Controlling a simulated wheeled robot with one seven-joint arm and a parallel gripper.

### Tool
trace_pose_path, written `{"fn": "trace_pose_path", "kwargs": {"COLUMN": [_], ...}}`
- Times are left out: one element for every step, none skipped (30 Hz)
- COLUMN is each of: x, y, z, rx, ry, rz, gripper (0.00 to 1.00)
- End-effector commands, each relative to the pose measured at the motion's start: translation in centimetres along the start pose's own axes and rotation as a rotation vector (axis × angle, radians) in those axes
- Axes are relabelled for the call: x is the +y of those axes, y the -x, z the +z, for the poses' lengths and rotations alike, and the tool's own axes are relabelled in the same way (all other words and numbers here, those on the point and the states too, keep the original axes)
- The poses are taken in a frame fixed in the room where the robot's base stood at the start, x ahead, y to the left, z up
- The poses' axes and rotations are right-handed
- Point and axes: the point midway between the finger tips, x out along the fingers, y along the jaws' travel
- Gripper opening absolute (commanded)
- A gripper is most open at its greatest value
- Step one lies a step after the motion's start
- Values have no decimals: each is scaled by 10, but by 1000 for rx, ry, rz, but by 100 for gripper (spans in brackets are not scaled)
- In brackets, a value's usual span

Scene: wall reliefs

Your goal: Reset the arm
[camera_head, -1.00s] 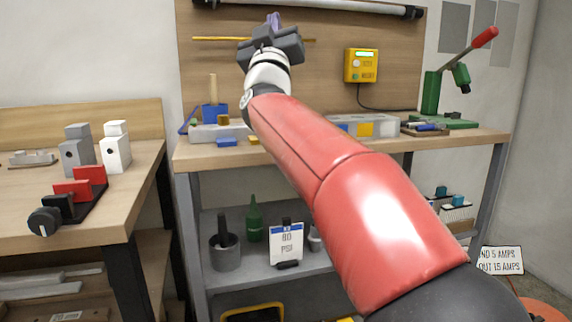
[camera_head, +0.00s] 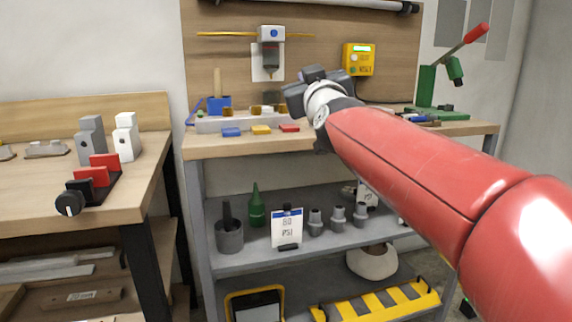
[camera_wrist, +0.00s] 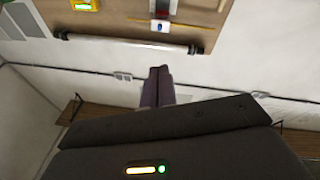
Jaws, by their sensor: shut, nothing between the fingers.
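My red arm comes in from the right in the head view and ends in my gripper (camera_head: 292,98), in front of the back bench's right half. Its fingers are hard to make out there. In the wrist view my gripper's two purple fingers (camera_wrist: 158,86) are together with nothing between them. Past them are the white wall and a long light tube (camera_wrist: 125,42).
The workbench (camera_head: 215,148) holds blue, yellow and red blocks. A yellow box (camera_head: 358,59) and a white dispenser (camera_head: 271,35) are on its backboard. A green lever press (camera_head: 428,90) stands at right. A side bench (camera_head: 135,185) with a black-and-red vise is at left.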

Motion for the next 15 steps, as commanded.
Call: {"fn": "trace_pose_path", "kwargs": {"x": [4,4,3,3,2,0,-2,-3,-6,-8,-10,-13,-15,-17,-19], "y": [17,27,43,56,72,94,112,130,154,172,192,217,236,254,278], "z": [15,26,42,55,69,88,103,118,137,150,164,181,193,206,220], "rx": [-65,-109,-172,-225,-282,-362,-425,-486,-568,-628,-690,-769,-827,-885,-957], "ry": [-21,-35,-56,-72,-91,-114,-132,-150,-172,-187,-204,-222,-236,-249,-266], "rz": [-27,-48,-74,-92,-110,-131,-144,-152,-161,-164,-165,-161,-156,-149,-135], "gripper": [0,0,0,0,0,0,0,0,0,0,0,0,0,0,0]}}
